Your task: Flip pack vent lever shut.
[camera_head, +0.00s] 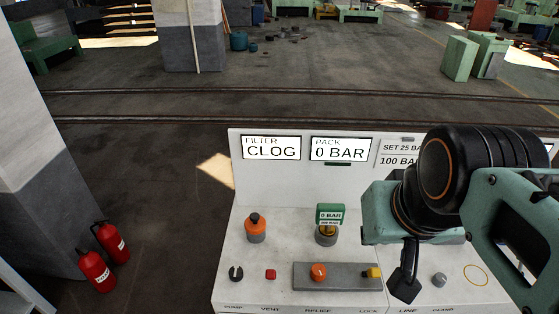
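A small red piece (270,274) sits on the console top above the printed word VENT. At this size I cannot tell its lever position. The PACK display (340,149) reads 0 BAR. A green gauge block (330,215) marked 0 BAR stands behind the controls, above a yellow part. My gripper (404,288) is dark and hangs low over the right part of the console, well to the right of the red piece. Its fingertips are small and dark, and their opening cannot be made out. My arm hides part of the console's right side.
The console (222,283) also carries a dark horseshoe-shaped piece (236,273), an orange-topped post (255,228), an orange knob (318,271), a yellow piece (372,273) and a grey knob (439,280). The FILTER display (271,148) reads CLOG. Red extinguishers (96,271) stand on the floor at left.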

